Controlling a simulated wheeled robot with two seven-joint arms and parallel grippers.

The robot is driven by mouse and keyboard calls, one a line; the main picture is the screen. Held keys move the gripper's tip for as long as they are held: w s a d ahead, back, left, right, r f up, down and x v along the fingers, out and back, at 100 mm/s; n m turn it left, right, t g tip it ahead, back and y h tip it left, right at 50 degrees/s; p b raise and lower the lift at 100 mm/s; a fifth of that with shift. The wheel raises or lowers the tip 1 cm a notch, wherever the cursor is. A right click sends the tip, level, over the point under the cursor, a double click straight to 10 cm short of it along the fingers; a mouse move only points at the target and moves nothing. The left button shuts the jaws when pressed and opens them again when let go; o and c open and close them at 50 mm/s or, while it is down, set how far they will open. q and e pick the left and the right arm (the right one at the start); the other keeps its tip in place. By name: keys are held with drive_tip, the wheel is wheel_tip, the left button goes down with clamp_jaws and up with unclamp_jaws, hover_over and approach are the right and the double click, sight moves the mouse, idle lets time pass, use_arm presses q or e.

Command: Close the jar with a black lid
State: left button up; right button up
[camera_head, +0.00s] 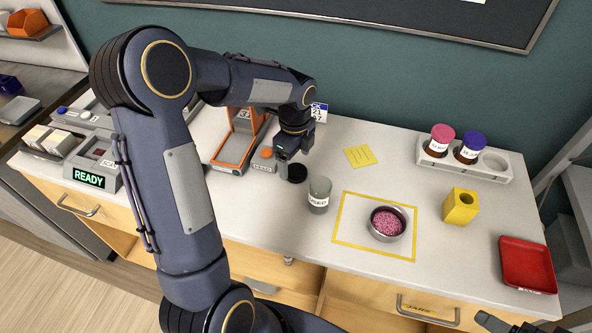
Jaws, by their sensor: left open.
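A black disc that looks like the lid (298,174) lies at the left gripper, left of a grey cup. My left gripper (286,167) points down right beside the disc, its jaws open; whether it touches the disc I cannot tell. A dark part at the bottom right edge looks like my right gripper (500,323), mostly cut off, its jaws unclear.
A grey cup (319,194) marked USED stands between the lid and the taped square (346,238). A white rack (464,161) holds pink- and blue-capped jars. A yellow block (460,206) and red tray (526,264) are at right. An orange-and-grey stand (232,149) is behind my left arm.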

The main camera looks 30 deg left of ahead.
sight(296, 171)
use_arm(q)
wheel_tip(296, 171, down, 3)
drive_tip(key=shift+d+f, duration=0.1)
drive_tip(key=shift+f, duration=0.1)
drive_tip(key=c, duration=1.1)
drive_tip(key=shift+o, duration=0.2)
drive_tip(key=shift+r, duration=0.1)
